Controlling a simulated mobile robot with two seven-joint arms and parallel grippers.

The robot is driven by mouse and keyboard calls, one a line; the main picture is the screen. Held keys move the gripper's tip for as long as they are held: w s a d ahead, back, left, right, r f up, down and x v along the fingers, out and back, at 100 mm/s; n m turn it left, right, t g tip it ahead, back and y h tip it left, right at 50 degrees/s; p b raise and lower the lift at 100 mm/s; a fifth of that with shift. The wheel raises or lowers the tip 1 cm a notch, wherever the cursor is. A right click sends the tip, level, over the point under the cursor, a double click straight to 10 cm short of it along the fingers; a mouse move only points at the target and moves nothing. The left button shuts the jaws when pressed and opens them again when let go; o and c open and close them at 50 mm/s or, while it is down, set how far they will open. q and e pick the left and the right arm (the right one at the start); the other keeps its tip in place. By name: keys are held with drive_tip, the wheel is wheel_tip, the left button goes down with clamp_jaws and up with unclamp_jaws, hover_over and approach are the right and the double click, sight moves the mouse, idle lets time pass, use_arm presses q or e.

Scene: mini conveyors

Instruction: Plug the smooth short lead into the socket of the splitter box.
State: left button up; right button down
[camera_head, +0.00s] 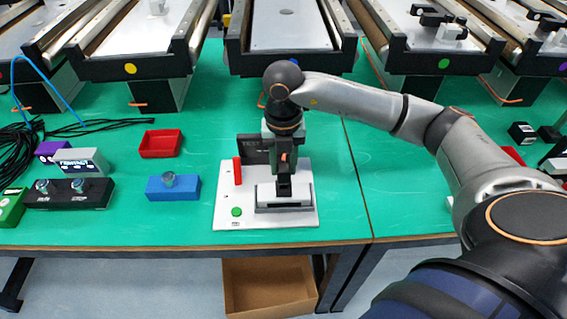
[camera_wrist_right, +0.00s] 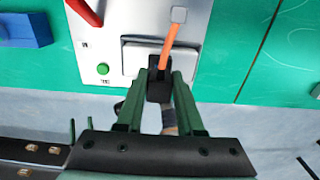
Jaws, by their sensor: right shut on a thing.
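My right gripper (camera_head: 284,190) is over the white panel, pointing down, and also shows in the right wrist view (camera_wrist_right: 159,72). It is shut on a dark block-shaped plug with an orange lead (camera_wrist_right: 170,46). The lead runs up to a small grey square on the panel. The plug is over or against the edge of a raised pale block (camera_head: 262,194) on the panel; contact is unclear. No box is clearly marked as the splitter, and I cannot make out a socket. My left gripper is not in view.
The white panel (camera_head: 228,218) has a red lever (camera_head: 237,171), a green button (camera_head: 236,212) and a dark display. A blue box (camera_head: 174,189), a red tray (camera_head: 160,144), a black knobbed box (camera_head: 95,199) and black cables stand left. Conveyors line the back.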

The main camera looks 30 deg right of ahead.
sight(283, 164)
drive_tip(key=shift+f+b, duration=0.9)
drive_tip(key=shift+f, duration=0.35)
drive_tip(key=shift+c, duration=2.3)
unclamp_jaws()
drive_tip(key=shift+r, duration=0.1)
wheel_tip(283, 164, up, 12)
drive_tip(key=shift+r, duration=0.15)
drive_tip(key=shift+s, duration=0.1)
